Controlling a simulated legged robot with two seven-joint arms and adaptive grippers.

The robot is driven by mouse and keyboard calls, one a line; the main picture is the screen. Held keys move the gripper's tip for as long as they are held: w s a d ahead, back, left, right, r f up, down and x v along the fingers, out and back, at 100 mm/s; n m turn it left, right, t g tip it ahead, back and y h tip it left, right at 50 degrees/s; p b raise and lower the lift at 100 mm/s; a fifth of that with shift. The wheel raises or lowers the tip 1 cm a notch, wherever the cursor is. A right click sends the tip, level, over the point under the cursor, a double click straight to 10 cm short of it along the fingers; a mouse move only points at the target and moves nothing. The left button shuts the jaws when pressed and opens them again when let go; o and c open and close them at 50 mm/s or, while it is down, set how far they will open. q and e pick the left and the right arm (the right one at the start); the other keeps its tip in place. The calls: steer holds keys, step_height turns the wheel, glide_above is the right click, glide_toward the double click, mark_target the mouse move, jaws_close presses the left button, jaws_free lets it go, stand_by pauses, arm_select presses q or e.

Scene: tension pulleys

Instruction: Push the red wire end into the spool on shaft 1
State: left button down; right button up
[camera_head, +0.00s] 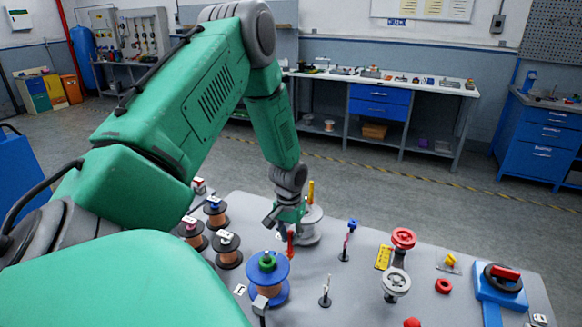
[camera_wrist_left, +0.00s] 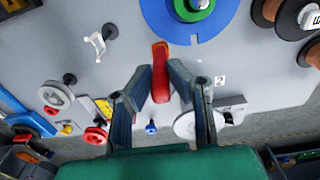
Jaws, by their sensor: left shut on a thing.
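The red wire end (camera_head: 291,245) shows as a short red piece below my left gripper (camera_head: 287,222). In the left wrist view my left gripper (camera_wrist_left: 162,88) is shut on the red wire end (camera_wrist_left: 160,72), which sticks out past the fingertips. The spool on shaft 1 (camera_head: 281,290) is blue with a copper-coloured middle and a green hub, beside a small label. In the left wrist view the blue spool (camera_wrist_left: 217,22) is just beyond the red tip; I cannot tell whether they touch. My right gripper is not in view.
A pale spool (camera_head: 309,232) with a yellow post stands behind the gripper. Several copper-coloured spools (camera_head: 228,252) stand at the left. A small blue-topped post (camera_head: 346,240), a red handwheel (camera_head: 403,238) and a red ring (camera_head: 443,286) are to the right on the grey table (camera_head: 370,255).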

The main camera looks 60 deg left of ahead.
arm_select(q)
steer(key=shift+r, duration=1.1)
steer(key=a, duration=0.1)
steer(key=s+a, duration=0.1)
steer(key=a, duration=0.1)
steer(key=s+a, duration=0.1)
steer(key=shift+s+a+f, duration=0.15)
steer(key=shift+s+a, duration=0.05)
steer(key=shift+a, duration=0.05)
steer(key=shift+f, duration=0.15)
steer(key=shift+w+f+b, duration=0.1)
steer(key=shift+f+b, duration=0.2)
steer(key=shift+f, duration=0.2)
steer(key=shift+f+b, duration=0.5)
steer(key=shift+f, duration=0.5)
stand_by(1.1)
stand_by(0.3)
